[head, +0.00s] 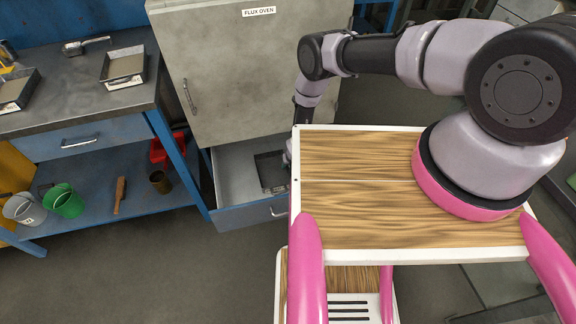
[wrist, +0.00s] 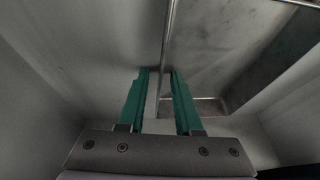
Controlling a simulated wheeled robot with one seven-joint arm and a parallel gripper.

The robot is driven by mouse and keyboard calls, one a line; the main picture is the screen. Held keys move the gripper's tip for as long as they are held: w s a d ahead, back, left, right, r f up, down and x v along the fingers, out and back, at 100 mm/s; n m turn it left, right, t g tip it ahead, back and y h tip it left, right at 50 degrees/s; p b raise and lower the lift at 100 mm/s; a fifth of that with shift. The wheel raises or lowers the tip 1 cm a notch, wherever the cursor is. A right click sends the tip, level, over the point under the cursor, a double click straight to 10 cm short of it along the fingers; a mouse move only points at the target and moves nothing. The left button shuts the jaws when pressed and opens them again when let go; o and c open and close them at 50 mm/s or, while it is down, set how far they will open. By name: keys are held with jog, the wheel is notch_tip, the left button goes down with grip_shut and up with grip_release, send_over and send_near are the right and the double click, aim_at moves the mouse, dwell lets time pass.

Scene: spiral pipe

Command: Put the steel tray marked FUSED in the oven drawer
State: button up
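A steel tray (head: 271,170) lies inside the open oven drawer (head: 240,215), below the oven door. Its right part is hidden behind my body, and I can read no FUSED mark on it. In the wrist view the tray (wrist: 225,50) fills the upper right, with its rim running between my green fingers. My gripper (wrist: 159,72) is open, with a finger on either side of that rim and gaps visible. In the head view my gripper is mostly hidden at the drawer's right side.
The FLUX OVEN (head: 245,70) has its upper door closed. Another steel tray (head: 123,68) and a further tray (head: 14,92) sit on the workbench (head: 75,105) at left. Floor in front of the drawer is clear.

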jog(key=v, duration=1.2)
dwell(0.4)
